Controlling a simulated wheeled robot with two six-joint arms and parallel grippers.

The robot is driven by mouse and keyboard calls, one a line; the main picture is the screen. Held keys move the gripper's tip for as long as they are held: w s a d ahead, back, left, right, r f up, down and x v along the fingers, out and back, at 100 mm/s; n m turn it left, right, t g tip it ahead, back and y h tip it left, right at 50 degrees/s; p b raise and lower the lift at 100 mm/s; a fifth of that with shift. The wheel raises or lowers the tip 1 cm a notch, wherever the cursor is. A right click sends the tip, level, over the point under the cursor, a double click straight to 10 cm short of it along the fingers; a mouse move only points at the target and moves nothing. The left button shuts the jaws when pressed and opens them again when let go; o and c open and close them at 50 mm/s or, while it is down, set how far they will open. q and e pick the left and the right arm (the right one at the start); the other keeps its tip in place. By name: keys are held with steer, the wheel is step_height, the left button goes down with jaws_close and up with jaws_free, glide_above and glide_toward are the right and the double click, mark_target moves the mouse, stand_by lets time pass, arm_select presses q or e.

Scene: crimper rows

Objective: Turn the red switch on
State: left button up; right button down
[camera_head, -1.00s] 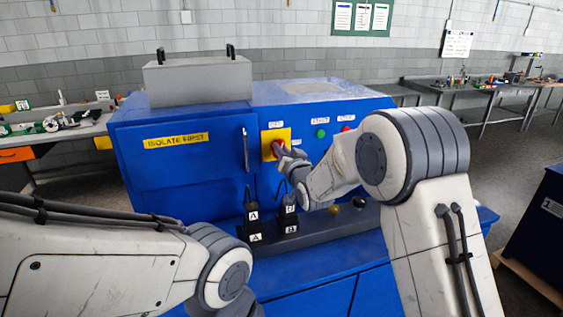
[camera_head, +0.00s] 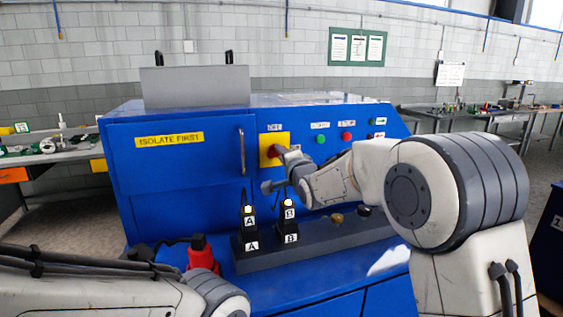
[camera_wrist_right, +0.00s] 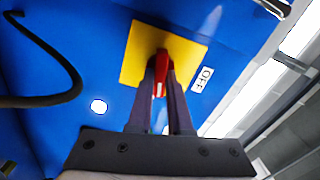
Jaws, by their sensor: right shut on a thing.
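The red switch (camera_head: 272,151) is on a yellow plate (camera_head: 267,140) on the blue cabinet's front. My right gripper (camera_head: 282,155) reaches it from the right and covers part of it. In the right wrist view, the two fingers of my right gripper (camera_wrist_right: 161,72) are closed around the red handle (camera_wrist_right: 160,88), in front of the yellow plate (camera_wrist_right: 136,57). A label reading OFF (camera_wrist_right: 202,79) is beside the plate there. My left arm crosses the lower left of the head view; its gripper is out of frame.
The blue cabinet (camera_head: 180,185) carries green and red buttons (camera_head: 347,136) right of the switch. Two black units marked A (camera_head: 248,220) and B (camera_head: 289,215) stand on a grey bar below. A red object (camera_head: 203,255) is partly hidden behind my left arm.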

steer(key=shift+f+m+b, duration=0.1)
steer(key=shift+m+b, duration=0.4)
steer(key=shift+m, duration=0.8)
steer(key=c, duration=0.8)
jaws_free()
steer(key=shift+c, duration=0.2)
steer(key=b+v, duration=0.3)
steer(key=v, duration=0.7)
steer(key=shift+s+b, duration=0.2)
steer(key=shift+b, duration=0.1)
steer(key=shift+d, duration=0.15)
